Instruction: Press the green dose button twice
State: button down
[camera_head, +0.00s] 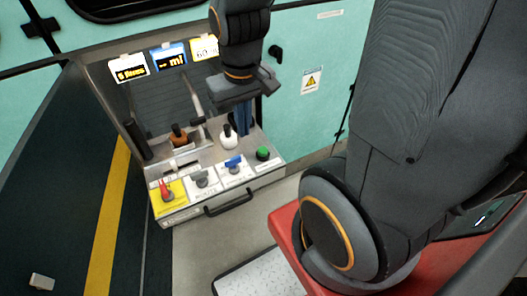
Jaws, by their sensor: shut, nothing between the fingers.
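My gripper (243,130) points down over the back right of the panel, behind the green button in the picture. Its narrow blue fingers are together with nothing between them. A gap shows between the fingertips and the button in the picture.
Lit displays (130,69) are at the back. A handle (228,203) juts out in front.

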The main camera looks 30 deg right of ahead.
aim_at(262, 152)
jog(key=u, duration=0.4)
jog(key=k, duration=0.95)
jog(key=u, duration=0.6)
